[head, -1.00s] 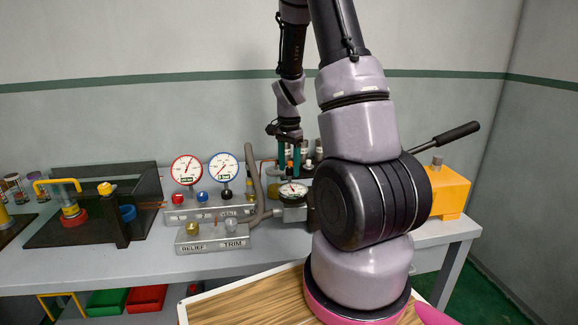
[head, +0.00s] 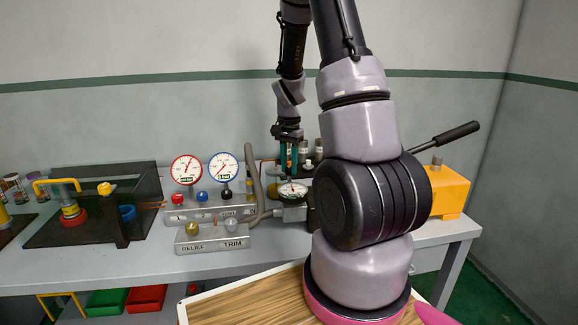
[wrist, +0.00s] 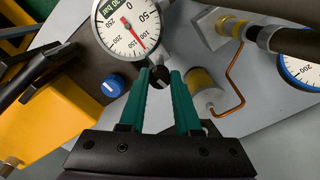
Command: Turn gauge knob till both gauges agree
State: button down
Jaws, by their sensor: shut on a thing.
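My gripper (wrist: 161,76) has teal fingers, shut on a small black knob (wrist: 161,82) with a pale mark, beside a white round gauge (wrist: 126,28). The gauge's red needle points to the lower right in the wrist view. In the head view my gripper (head: 290,168) points down just above this flat-lying gauge (head: 292,190), and its fingers hide the knob. A red-rimmed gauge (head: 187,170) and a blue-rimmed gauge (head: 224,168) stand upright to the left. The blue-rimmed one also shows partly at the right of the wrist view (wrist: 301,74). Their readings are too small to read.
A blue knob (wrist: 113,86) is close to my left finger. A block marked RELIEF and TRIM (head: 213,238) sits at the bench front. A grey hose (head: 254,180) rises beside the gauges. A yellow pump with a black lever (head: 447,190) stands right, a dark tray (head: 90,215) left.

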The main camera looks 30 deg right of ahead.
aim_at(289, 168)
jog(key=n, duration=0.5)
jog(key=shift+n, duration=0.4)
dwell(0.3)
jog(key=c, duration=0.6)
grip_release()
jog(key=shift+r, duration=0.1)
notch_tip(289, 168, up, 11)
jog(key=shift+f, duration=0.2)
